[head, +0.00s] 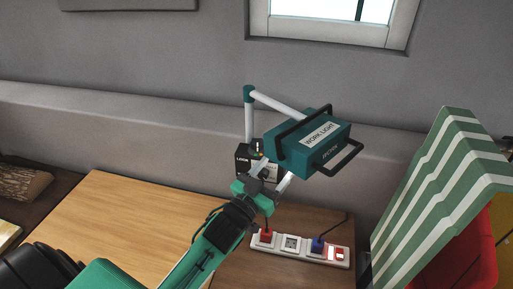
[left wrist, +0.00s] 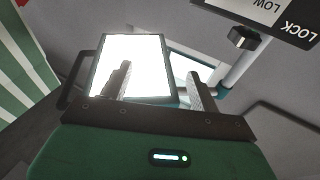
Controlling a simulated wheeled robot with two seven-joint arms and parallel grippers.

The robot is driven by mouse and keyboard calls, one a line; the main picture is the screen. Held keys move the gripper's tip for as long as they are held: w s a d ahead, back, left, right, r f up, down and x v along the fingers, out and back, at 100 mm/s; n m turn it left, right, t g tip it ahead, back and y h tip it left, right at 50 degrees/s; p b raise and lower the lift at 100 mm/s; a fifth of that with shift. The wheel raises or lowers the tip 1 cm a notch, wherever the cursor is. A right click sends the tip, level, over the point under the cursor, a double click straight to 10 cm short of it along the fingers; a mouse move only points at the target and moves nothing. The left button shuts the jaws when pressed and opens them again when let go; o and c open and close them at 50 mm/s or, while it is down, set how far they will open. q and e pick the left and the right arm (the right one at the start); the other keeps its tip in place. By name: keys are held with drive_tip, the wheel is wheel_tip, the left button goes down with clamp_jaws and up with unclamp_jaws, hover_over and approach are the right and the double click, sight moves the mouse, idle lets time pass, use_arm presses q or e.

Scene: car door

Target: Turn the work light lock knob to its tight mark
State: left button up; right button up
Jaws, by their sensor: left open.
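The work light (head: 310,145) is a teal box with black handles on a white and teal stand behind the power strip. A black box with a LOCK label (head: 243,159) stands at the foot of the pole. In the left wrist view, part of a LOCK and LOW panel (left wrist: 285,15) shows at top right, with a dark faceted knob-like part (left wrist: 242,38) beside it. Its pointer is not readable. My left gripper (head: 273,174) is open and empty, in front of the black box. In the wrist view its fingers (left wrist: 158,84) stand left of the dark part, before the bright lamp face (left wrist: 135,62).
A white power strip (head: 300,250) with red and blue plugs lies just right of my left gripper. A green-striped cover (head: 440,185) rises at the right. A bare wooden board (head: 130,215) lies on the left. A grey ledge and wall stand behind.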

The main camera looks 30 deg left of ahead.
sight(256, 147)
use_arm(q)
drive_tip(key=s+a+f+n+g+y, duration=0.3)
drive_tip(key=s+a+n+y, duration=0.15)
drive_tip(key=a+y, duration=0.3)
drive_tip(key=p+x, duration=0.1)
drive_tip(key=x, duration=0.3)
drive_tip(key=p+x, duration=0.2)
drive_tip(key=x, duration=0.2)
drive_tip(key=r+p+x, duration=0.1)
drive_tip(key=x, duration=0.3)
drive_tip(key=shift+w+d+r, duration=0.1)
drive_tip(key=shift+w+d, duration=0.1)
drive_tip(key=shift+w, duration=0.1)
drive_tip(key=shift+w+a, duration=0.15)
drive_tip(key=shift+w, duration=0.5)
use_arm(e)
drive_tip(key=shift+w+a+r, duration=0.1)
drive_tip(key=shift+w+r, duration=0.15)
drive_tip(key=shift+r, duration=0.85)
drive_tip(key=shift+w+r, duration=0.25)
drive_tip(key=shift+r, duration=0.85)
use_arm(q)
drive_tip(key=shift+c, duration=0.2)
drive_tip(key=c, duration=0.9)
drive_tip(key=shift+p, duration=0.4)
use_arm(e)
drive_tip(key=shift+a+r, duration=0.1)
drive_tip(key=shift+a, duration=0.15)
